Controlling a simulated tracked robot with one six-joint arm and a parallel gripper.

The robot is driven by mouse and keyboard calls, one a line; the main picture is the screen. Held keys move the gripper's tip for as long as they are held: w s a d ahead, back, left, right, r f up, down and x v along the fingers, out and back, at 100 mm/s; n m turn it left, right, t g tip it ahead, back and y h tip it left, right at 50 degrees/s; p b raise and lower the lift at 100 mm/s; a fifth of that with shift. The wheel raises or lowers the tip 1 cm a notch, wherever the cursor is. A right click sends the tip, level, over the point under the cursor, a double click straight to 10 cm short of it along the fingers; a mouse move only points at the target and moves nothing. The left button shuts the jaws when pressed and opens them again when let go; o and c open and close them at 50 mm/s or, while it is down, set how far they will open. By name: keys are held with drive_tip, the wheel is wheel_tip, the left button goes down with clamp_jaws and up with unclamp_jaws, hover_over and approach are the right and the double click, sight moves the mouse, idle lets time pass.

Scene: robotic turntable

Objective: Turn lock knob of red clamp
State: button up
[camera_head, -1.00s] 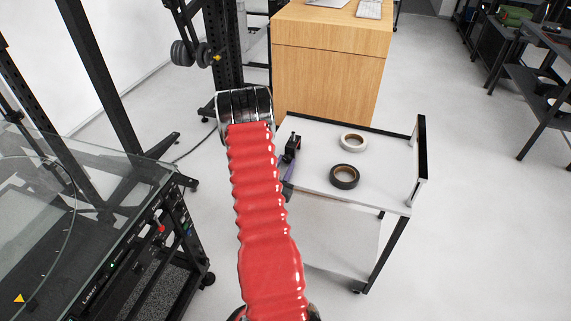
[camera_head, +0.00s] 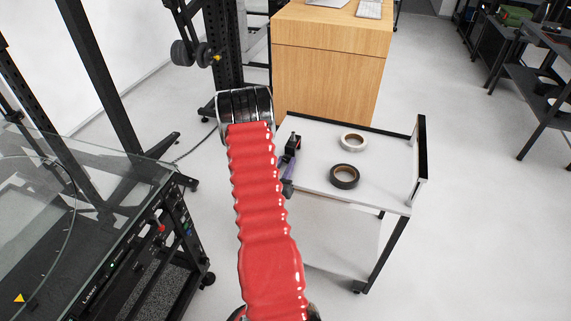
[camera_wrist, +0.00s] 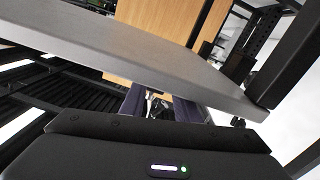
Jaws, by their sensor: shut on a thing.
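The clamp (camera_head: 294,142) is a small black piece with a little red on it, at the left edge of the white cart top in the head view. A purplish bar (camera_head: 290,168) runs down from it beside my red-sleeved arm. My gripper (camera_wrist: 158,106) shows in the wrist view below the underside of a grey board. Its purplish fingers are shut on a small dark, shiny part, seemingly the lock knob (camera_wrist: 156,103). The knob is mostly hidden between the fingers. My arm hides much of the gripper in the head view.
The white cart top (camera_head: 315,180) carries a white tape roll (camera_head: 353,142) and a black tape roll (camera_head: 344,176). A wooden cabinet (camera_head: 330,70) stands behind it. A glass-topped machine (camera_head: 100,190) is at the left. Floor right of the cart is clear.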

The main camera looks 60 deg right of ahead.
idle(0.3)
drive_tip(key=o, duration=1.1)
drive_tip(key=shift+c, duration=0.2)
drive_tip(key=shift+a, duration=0.1)
drive_tip(key=s+a, duration=0.1)
drive_tip(key=a, duration=1.2)
drive_tip(key=shift+s+a, duration=0.25)
drive_tip(key=shift+a, duration=0.05)
